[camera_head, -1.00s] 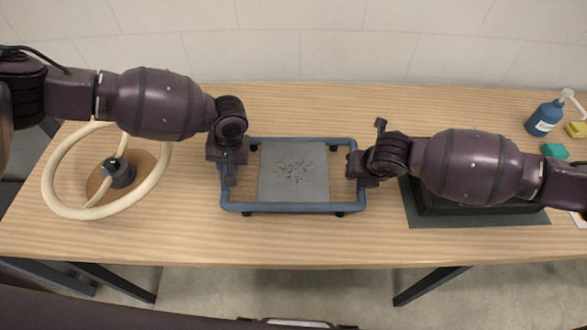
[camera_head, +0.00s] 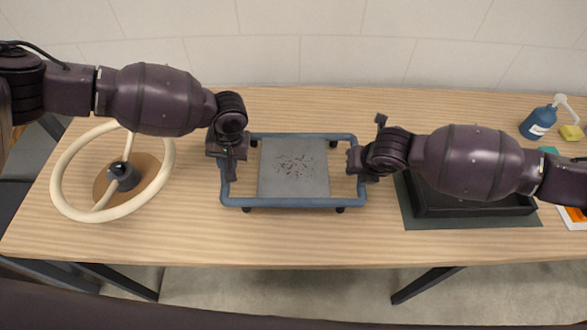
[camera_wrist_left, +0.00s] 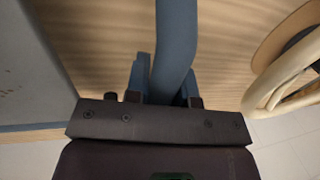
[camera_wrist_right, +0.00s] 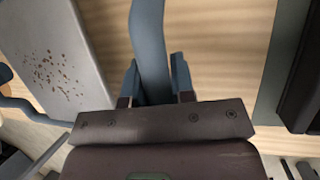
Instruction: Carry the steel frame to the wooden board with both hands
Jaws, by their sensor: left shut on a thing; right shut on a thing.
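The steel frame (camera_head: 285,202) is a blue tubular rectangle with black feet, at mid-table in the head view. A grey plate (camera_head: 294,183) with rusty specks shows inside it. My left gripper (camera_head: 228,168) is shut on the frame's left bar; the left wrist view shows the bar (camera_wrist_left: 176,45) between the fingers. My right gripper (camera_head: 360,170) is shut on the right bar, which runs between the fingers in the right wrist view (camera_wrist_right: 148,45). Whether the feet touch the table is unclear. I see no separate rectangular wooden board.
A cream wheel (camera_head: 70,204) on a round brown base (camera_head: 103,187) stands left on the wooden table (camera_head: 290,237). Right are a black tray (camera_head: 470,210) on a dark mat (camera_head: 430,222), a blue bottle (camera_head: 537,123) and a yellow sponge (camera_head: 570,133). The table front is clear.

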